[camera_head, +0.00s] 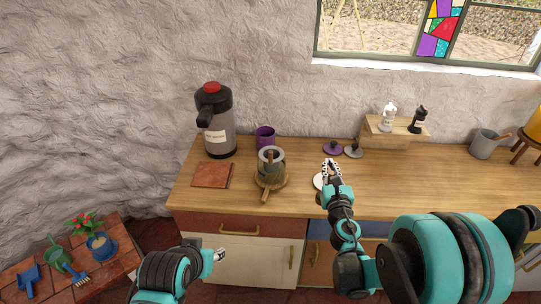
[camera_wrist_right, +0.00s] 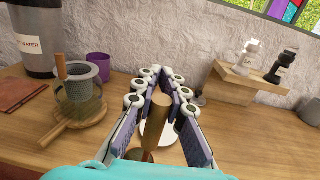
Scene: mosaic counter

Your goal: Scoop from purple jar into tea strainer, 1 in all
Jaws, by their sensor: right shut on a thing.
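The purple jar (camera_head: 265,137) stands at the back of the counter and also shows in the wrist view (camera_wrist_right: 97,65). In front of it, a grey strainer (camera_wrist_right: 86,76) with a wooden handle rests over a vessel on a round wooden board (camera_wrist_right: 72,130). Strainer and vessel also show in the head view (camera_head: 271,158). My right gripper (camera_head: 331,167) is shut on a wooden-handled tool (camera_wrist_right: 160,104), above a white disc (camera_head: 320,181), right of the strainer. The tool's lower end is partly hidden. My left gripper (camera_head: 221,255) is low in front of the counter; its jaws are too small to judge.
A hot-water dispenser (camera_head: 219,125) and a reddish-brown tile (camera_head: 212,175) are at the left. Purple (camera_head: 332,149) and grey (camera_head: 353,152) lids lie behind my right gripper. A wooden shelf (camera_head: 392,132) holds two bottles. A grey pot (camera_head: 484,144) stands right. The right counter is mostly clear.

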